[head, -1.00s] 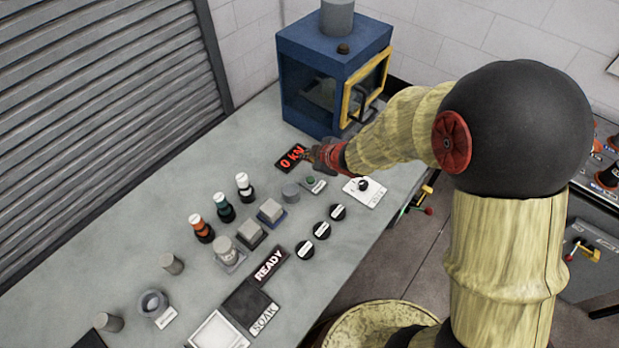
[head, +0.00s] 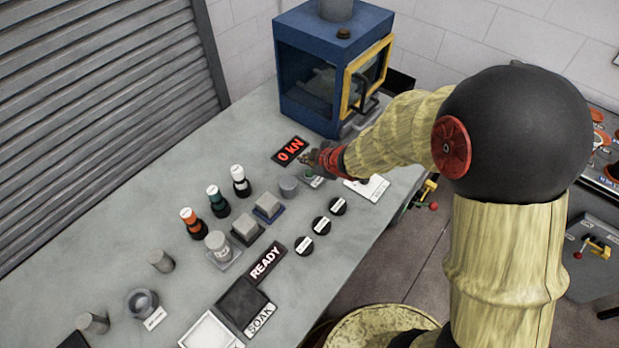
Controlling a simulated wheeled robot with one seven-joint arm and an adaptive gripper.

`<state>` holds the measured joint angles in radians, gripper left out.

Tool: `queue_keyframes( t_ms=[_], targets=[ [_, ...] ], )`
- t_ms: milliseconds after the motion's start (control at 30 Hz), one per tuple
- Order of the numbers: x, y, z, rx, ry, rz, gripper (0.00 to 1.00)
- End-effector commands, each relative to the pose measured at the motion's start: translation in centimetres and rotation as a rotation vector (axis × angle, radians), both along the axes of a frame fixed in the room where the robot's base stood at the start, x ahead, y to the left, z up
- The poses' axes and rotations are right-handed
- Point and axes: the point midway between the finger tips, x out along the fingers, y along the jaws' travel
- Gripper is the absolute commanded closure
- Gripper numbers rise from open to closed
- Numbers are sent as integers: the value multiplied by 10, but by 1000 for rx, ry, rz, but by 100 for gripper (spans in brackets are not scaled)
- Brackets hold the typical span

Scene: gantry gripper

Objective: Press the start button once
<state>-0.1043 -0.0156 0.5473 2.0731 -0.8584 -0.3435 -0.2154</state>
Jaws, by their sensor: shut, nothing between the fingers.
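My gripper (head: 311,158) is shut and empty. In the head view its tip lies just above the button and covers part of the plate. I cannot tell whether the tip touches the button.
A blue cabinet (head: 318,90) with a yellow-framed door stands behind. A white plate (head: 371,187) is right of my gripper, partly hidden. A grey cylinder (head: 288,186), grey blocks (head: 247,229), bottles (head: 240,181), black labelled discs (head: 321,226) and a "READY" sign (head: 265,262) stand nearer.

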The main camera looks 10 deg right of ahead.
Motion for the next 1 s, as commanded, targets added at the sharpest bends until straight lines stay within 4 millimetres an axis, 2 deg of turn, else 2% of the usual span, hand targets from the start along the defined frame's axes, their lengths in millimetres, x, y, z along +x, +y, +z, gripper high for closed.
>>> queue_keyframes(
  t_ms=[33,233,1000],
  targets=[
    [0,0,-12,0,0,0,100],
    [0,0,-29,-1,1,1,100],
    [0,0,-30,-1,0,1,100]
  ],
)
